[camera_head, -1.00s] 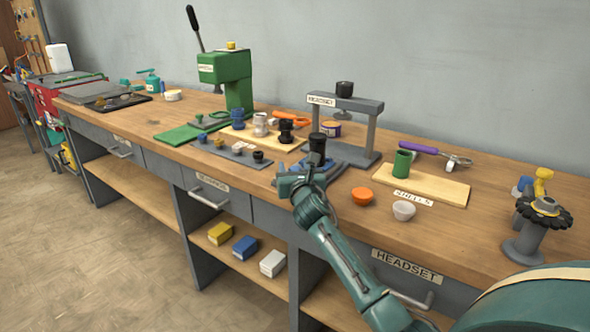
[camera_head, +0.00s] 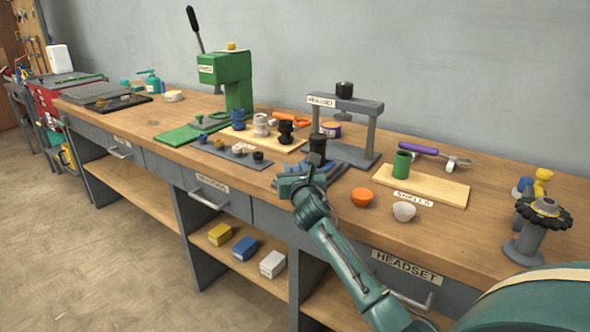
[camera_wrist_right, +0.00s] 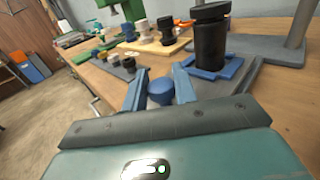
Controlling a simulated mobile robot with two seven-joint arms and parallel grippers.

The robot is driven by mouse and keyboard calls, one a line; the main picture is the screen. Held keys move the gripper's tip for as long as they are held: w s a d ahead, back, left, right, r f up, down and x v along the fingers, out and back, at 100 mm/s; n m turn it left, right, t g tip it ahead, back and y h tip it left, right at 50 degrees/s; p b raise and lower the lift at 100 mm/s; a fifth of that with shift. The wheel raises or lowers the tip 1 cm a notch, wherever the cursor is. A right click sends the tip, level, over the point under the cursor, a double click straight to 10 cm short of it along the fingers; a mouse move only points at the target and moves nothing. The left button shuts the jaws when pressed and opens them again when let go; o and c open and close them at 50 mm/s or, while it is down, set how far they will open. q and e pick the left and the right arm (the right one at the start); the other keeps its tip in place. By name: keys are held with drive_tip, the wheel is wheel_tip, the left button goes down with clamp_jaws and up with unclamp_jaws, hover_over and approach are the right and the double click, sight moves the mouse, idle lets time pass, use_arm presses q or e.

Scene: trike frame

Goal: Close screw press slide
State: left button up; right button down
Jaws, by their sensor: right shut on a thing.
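The grey screw press (camera_head: 346,104) stands on the bench, right of centre in the head view. Its blue slide (camera_head: 325,170) reaches out from the base toward the bench's front edge. A black cylinder (camera_head: 318,148) stands upright on the slide, in front of the press frame; in the wrist view the cylinder (camera_wrist_right: 211,42) rises from the blue plate (camera_wrist_right: 218,70). My right gripper (camera_head: 298,178) is at the slide's front end. In the wrist view its blue fingers (camera_wrist_right: 160,86) are around the round blue knob (camera_wrist_right: 161,92). My left gripper is out of view.
Left are a grey tray of small parts (camera_head: 232,153) and a green press (camera_head: 238,90).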

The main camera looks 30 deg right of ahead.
drive_tip(key=w+d, duration=0.1)
drive_tip(key=d, duration=0.2)
drive_tip(key=w+d, duration=0.2)
drive_tip(key=d, duration=0.2)
drive_tip(key=w+d, duration=0.1)
drive_tip(key=d, duration=0.2)
drive_tip(key=shift+w+d, duration=0.2)
drive_tip(key=shift+d, duration=0.1)
drive_tip(key=c, duration=1.1)
unclamp_jaws()
drive_tip(key=shift+s, duration=0.1)
drive_tip(key=p+v, duration=0.2)
drive_tip(key=v, duration=1.1)
drive_tip(key=shift+a, duration=0.1)
drive_tip(key=shift+c, duration=0.5)
